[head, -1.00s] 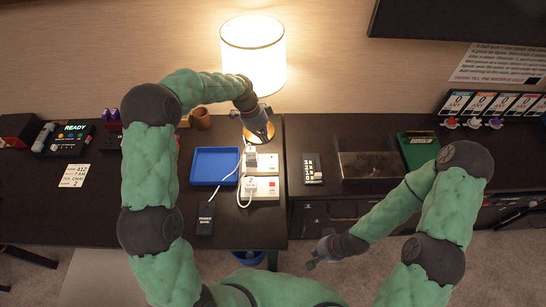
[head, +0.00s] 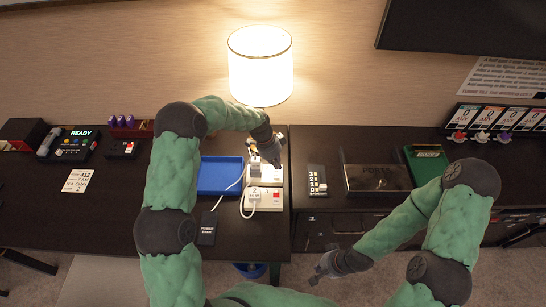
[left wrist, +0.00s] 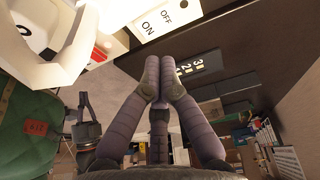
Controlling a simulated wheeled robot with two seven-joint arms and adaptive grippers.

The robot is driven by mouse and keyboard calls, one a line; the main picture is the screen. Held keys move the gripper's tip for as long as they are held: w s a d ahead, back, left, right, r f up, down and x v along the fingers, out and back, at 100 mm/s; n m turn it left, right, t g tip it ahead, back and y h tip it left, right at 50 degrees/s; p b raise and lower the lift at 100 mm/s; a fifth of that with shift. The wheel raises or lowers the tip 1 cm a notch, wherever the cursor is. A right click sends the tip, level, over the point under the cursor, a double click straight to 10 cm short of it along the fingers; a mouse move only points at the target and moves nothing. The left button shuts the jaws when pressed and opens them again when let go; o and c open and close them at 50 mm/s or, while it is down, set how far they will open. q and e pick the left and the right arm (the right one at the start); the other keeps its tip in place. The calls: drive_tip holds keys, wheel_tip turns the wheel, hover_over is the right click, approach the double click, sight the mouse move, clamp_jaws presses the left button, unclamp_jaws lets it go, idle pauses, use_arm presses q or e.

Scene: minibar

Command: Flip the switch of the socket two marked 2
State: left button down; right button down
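Two white socket boxes stand on the dark counter, one behind the other. The nearer one (head: 249,208) is marked 2, has a white plug with a cable in it and a red switch (head: 276,195) on its right. The farther socket (head: 278,181) is partly hidden by my left gripper (head: 272,163), which is over it. In the left wrist view the fingertips (left wrist: 162,72) meet with nothing between them, below a white box face (left wrist: 155,22) lettered ON and OFF. Whether they touch it I cannot tell. My right gripper (head: 322,270) hangs low in front of the counter, its fingers unclear.
A lit lamp (head: 260,65) stands behind the sockets. A blue tray (head: 218,177) and a black power bank (head: 208,229) lie left of them. A numbered black panel (head: 317,181) is to the right. Counter between socket 2 and the panel is clear.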

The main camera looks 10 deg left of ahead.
sight(278, 176)
use_arm(q)
drive_tip(key=shift+s+f+b, duration=0.15)
drive_tip(key=shift+f, duration=0.9)
drive_tip(key=shift+s+f+b, duration=0.1)
drive_tip(key=shift+f+b, duration=0.05)
drive_tip(key=shift+f, duration=0.85)
drive_tip(key=shift+s+d+f+b, duration=0.1)
drive_tip(key=shift+s+f+b, duration=0.1)
drive_tip(key=shift+f+b, duration=0.4)
drive_tip(key=shift+r, duration=0.2)
drive_tip(key=shift+w, duration=0.15)
drive_tip(key=shift+w+r, duration=0.15)
drive_tip(key=shift+w, duration=0.5)
drive_tip(key=shift+r, duration=0.1)
